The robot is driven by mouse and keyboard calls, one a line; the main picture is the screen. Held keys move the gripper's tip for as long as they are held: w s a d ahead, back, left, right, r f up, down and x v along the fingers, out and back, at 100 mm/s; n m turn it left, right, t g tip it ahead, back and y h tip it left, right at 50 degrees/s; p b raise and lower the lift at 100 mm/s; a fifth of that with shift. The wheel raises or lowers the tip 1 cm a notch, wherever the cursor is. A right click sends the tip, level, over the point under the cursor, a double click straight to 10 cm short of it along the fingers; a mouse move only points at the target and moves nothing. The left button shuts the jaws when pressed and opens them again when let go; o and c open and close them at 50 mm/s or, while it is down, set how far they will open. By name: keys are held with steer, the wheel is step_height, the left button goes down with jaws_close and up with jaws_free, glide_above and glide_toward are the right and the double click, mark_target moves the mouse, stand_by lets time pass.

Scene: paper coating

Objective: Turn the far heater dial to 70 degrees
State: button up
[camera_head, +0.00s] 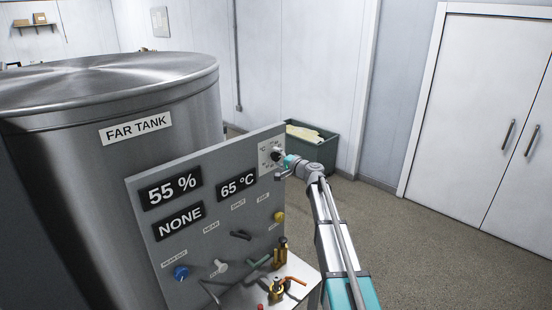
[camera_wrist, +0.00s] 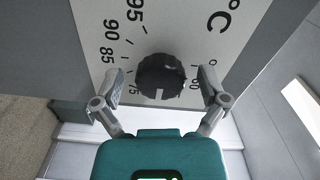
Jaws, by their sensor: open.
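The far heater dial is a black round knob (camera_wrist: 161,72) on a white scale plate (camera_wrist: 215,60) marked °C. Its white mark is at the bottom of the wrist view, between a 75 at left and a partly hidden number at right. My gripper (camera_wrist: 160,84) is open, one finger on each side of the knob, with a gap showing at both sides. In the head view the scale plate (camera_head: 265,156) is at the panel's upper right corner, and my gripper (camera_head: 281,156) is at it, hiding part of the dial. The temperature display (camera_head: 237,186) reads 65 °C.
The grey panel (camera_head: 150,235) stands before the steel far tank (camera_head: 60,150). It also carries displays reading 55 % (camera_head: 172,188) and NONE (camera_head: 179,221), a blue knob (camera_head: 181,273) and a yellow knob (camera_head: 279,217). Floor at right is clear.

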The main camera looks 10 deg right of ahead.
steer(key=v, duration=1.1)
steer(key=shift+s+d, duration=0.15)
steer(key=shift+s, duration=0.1)
steer(key=s+a+f+n+g+h+b, duration=0.1)
steer(key=s+a+f+n+g+b, duration=0.3)
steer(key=s+f, duration=0.5)
steer(key=s+a+f+n+g+h+b, duration=0.1)
steer(key=s+a+f+n+g+b, duration=0.1)
steer(key=s+a+f+g+b, duration=0.65)
steer(key=s+d+f+n+g+h+b, duration=0.1)
steer(key=s+f+h, duration=0.3)
steer(key=s+f, duration=0.4)
steer(key=s+d+f+n+g+h+b, duration=0.1)
steer(key=s+d+f+h+b, duration=0.2)
steer(key=s+f, duration=0.6)
steer(key=shift+s+d+f+n+h, duration=0.3)
steer(key=shift+s+d+h, duration=0.25)
steer(key=shift+d+h, duration=0.25)
